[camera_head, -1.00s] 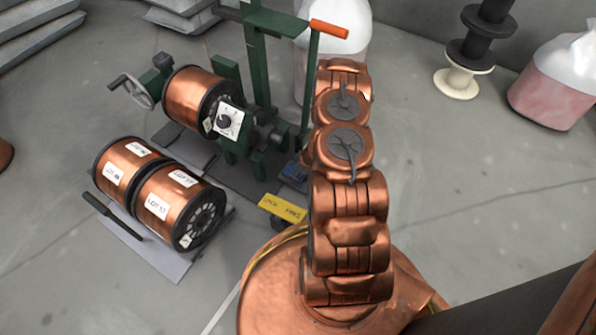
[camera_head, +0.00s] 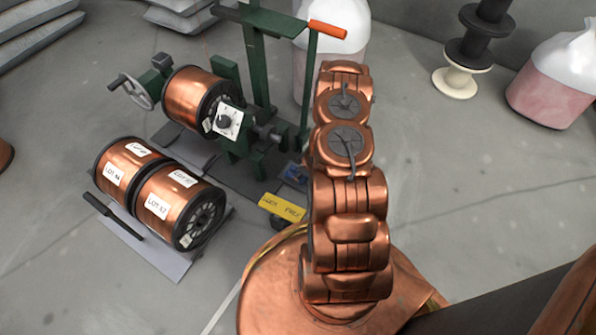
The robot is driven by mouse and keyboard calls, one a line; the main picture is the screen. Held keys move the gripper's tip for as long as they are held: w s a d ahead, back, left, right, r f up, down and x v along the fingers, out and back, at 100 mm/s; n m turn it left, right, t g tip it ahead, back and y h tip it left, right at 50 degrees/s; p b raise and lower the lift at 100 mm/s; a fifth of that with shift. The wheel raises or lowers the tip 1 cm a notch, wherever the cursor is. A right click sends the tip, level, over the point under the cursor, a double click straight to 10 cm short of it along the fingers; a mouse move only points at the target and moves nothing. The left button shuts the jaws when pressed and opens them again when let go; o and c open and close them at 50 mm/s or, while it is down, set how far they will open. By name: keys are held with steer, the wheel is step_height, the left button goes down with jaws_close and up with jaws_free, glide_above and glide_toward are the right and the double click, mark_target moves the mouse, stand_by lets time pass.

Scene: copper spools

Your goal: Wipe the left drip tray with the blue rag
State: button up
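A small blue thing (camera_head: 293,172), possibly the blue rag, lies at the foot of the green winding stand, just left of my arm; it is too small to tell for sure. A flat grey plate (camera_head: 183,152) lies under the left side of the stand, with a darker plate (camera_head: 238,180) to its right. Another flat grey plate (camera_head: 172,264) lies under two copper spools (camera_head: 182,207). I cannot tell which of these is the left drip tray. My copper-coloured arm rises through the middle of the view. My gripper does not show.
The green stand (camera_head: 261,85) holds a copper spool (camera_head: 192,94), a crank wheel and an orange handle (camera_head: 328,29). A black bar (camera_head: 112,216) lies beside the two spools. A yellow labelled block (camera_head: 282,207) is near my base.

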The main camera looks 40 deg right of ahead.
mark_target(305, 179)
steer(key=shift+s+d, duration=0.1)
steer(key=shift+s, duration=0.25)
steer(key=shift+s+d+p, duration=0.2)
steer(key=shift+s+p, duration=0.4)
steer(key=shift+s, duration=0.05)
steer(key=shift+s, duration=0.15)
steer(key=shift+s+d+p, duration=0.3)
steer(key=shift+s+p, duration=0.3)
steer(key=shift+p, duration=0.05)
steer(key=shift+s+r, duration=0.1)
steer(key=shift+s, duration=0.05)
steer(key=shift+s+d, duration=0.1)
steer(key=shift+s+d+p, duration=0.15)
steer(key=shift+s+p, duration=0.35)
steer(key=shift+p, duration=0.05)
